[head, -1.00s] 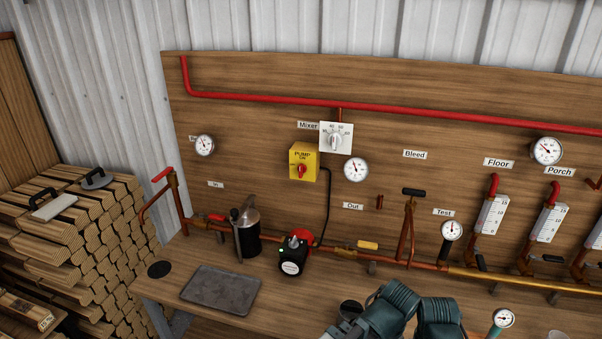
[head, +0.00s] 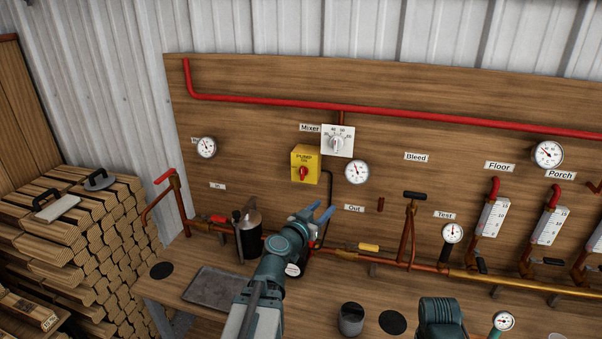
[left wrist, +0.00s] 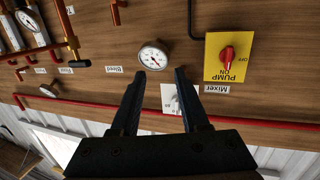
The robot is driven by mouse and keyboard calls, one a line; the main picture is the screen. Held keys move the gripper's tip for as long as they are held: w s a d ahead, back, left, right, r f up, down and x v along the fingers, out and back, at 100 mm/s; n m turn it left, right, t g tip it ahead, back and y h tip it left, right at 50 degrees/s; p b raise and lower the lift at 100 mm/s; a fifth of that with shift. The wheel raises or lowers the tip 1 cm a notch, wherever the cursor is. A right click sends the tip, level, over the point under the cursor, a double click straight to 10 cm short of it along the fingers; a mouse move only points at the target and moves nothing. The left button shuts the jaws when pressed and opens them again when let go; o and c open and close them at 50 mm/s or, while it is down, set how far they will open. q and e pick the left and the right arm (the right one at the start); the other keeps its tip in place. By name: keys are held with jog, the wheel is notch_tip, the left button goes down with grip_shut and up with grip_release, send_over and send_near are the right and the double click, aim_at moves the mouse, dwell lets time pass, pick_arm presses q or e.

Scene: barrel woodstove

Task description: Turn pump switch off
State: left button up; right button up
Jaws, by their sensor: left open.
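The pump switch is a yellow box (head: 305,158) on the wooden board with a red knob (head: 303,174). In the left wrist view the picture is upside down, and the red knob (left wrist: 228,56) points roughly toward the ON mark; an OFF mark is beside it. My left gripper (head: 322,213) is below and slightly right of the box in the head view, its blue fingers open and empty. In the left wrist view the open fingers (left wrist: 159,76) are left of the box, apart from it.
The white mixer dial (head: 337,141) and a round gauge (head: 356,172) are right of the switch. A black cable (head: 329,205) runs down from the box. Copper pipes (head: 340,254) and a dark canister (head: 250,230) stand below, near the left arm.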

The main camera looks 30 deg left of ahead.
aim_at(301, 172)
pick_arm(q)
jog(key=s+a+r+n+y, duration=0.25)
jog(key=a+y, duration=0.25)
jog(key=a, duration=0.5)
jog(key=shift+n+t, duration=0.25)
jog(key=shift+t, duration=0.05)
jog(key=x, duration=1.4)
jog(key=shift+w+d+f, duration=0.25)
jog(key=shift+d, duration=0.05)
grip_shut()
